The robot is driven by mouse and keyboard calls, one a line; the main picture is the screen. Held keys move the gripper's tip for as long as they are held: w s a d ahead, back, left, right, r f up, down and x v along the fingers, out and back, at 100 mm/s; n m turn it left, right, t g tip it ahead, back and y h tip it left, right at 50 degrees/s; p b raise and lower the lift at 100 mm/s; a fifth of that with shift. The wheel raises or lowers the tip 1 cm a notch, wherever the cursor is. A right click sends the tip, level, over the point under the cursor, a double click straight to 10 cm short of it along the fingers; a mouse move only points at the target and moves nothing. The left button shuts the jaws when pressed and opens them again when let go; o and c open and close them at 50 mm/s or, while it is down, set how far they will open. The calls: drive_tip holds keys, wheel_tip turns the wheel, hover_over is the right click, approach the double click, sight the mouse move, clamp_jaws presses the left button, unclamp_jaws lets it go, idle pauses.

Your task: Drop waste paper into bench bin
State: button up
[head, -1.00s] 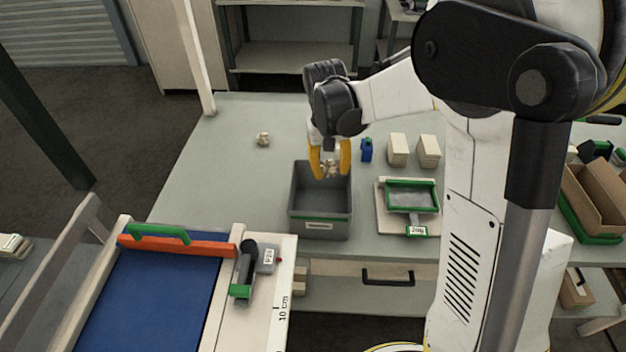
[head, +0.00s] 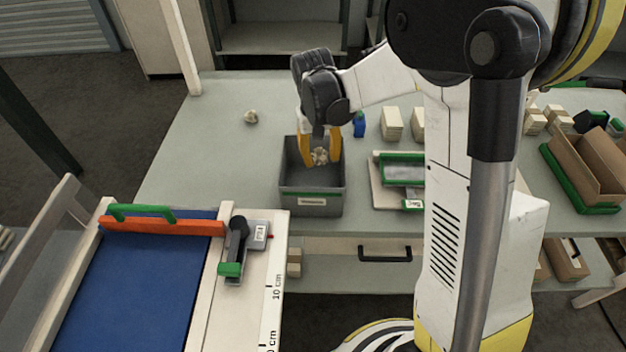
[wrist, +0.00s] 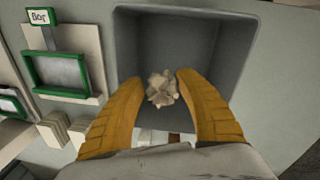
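The grey bench bin (head: 312,201) stands open on the bench, with a label on its front. My gripper (head: 320,158) points down inside the bin's opening, its yellow fingers closed around a crumpled pale piece of waste paper (wrist: 162,88). In the wrist view the paper sits between the fingertips (wrist: 161,78), above the bin floor, with the bin's grey walls (wrist: 215,30) around it. A second crumpled paper (head: 251,117) lies on the bench, left of and behind the bin.
Right of the bin are a green-framed tray (head: 402,170) on a pale board, a blue bottle (head: 359,125) and pale block stacks (head: 392,124). The bench left of the bin is mostly clear.

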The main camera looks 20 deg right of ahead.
drive_tip(key=o, duration=0.4)
drive_tip(key=r, duration=0.8)
drive_tip(key=a+r, duration=0.1)
drive_tip(key=r, duration=0.3)
drive_tip(key=s+t+b, duration=0.1)
drive_tip(key=s+t, duration=0.1)
drive_tip(key=s, duration=0.4)
drive_tip(key=s+f+t+b, duration=0.1)
drive_tip(key=s+t, duration=0.1)
drive_tip(key=s, duration=0.4)
drive_tip(key=s+d+f+t+y+b, duration=0.1)
drive_tip(key=s+t, duration=0.2)
drive_tip(key=s, duration=0.4)
drive_tip(key=shift+s+f+n+b, duration=0.1)
drive_tip(key=shift+n+b, duration=0.2)
